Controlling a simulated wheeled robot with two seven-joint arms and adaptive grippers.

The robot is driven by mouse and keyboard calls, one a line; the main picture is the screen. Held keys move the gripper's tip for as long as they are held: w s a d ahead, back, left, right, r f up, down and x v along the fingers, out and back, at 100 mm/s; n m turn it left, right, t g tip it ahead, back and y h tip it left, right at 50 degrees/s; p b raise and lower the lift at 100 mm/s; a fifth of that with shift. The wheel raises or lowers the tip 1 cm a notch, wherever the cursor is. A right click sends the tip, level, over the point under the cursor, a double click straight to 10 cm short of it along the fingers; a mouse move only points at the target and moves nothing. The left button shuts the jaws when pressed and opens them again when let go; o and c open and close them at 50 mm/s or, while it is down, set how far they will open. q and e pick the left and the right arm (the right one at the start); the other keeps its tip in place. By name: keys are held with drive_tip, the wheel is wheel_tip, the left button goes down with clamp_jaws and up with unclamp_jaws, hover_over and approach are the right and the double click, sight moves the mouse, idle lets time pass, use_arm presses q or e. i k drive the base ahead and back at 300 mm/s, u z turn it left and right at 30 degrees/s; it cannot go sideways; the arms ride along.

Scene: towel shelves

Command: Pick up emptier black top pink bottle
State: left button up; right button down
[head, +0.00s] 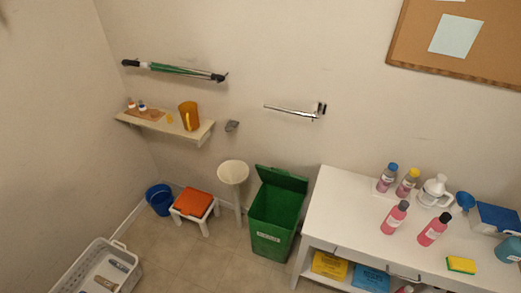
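Two pink bottles with dark tops stand upright on the white table (345,205) at the right. The left one (394,219) is near the table's middle. The right one (432,232) stands a little to its right and nearer to me. Their fill levels are too small to compare. Behind them stand a pinkish bottle with a blue top (386,181) and one with a yellow top (406,186). Neither of my grippers is in view.
A white jug (433,191), a blue funnel (465,200), a blue box (497,217) and a yellow sponge (461,265) share the table. A green bin (275,215) stands left of it. The table's left end is clear.

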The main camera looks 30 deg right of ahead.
sight(437, 226)
drive_tip(key=z, duration=2.3)
drive_tip(key=i, duration=0.75)
drive_tip(key=u, duration=0.45)
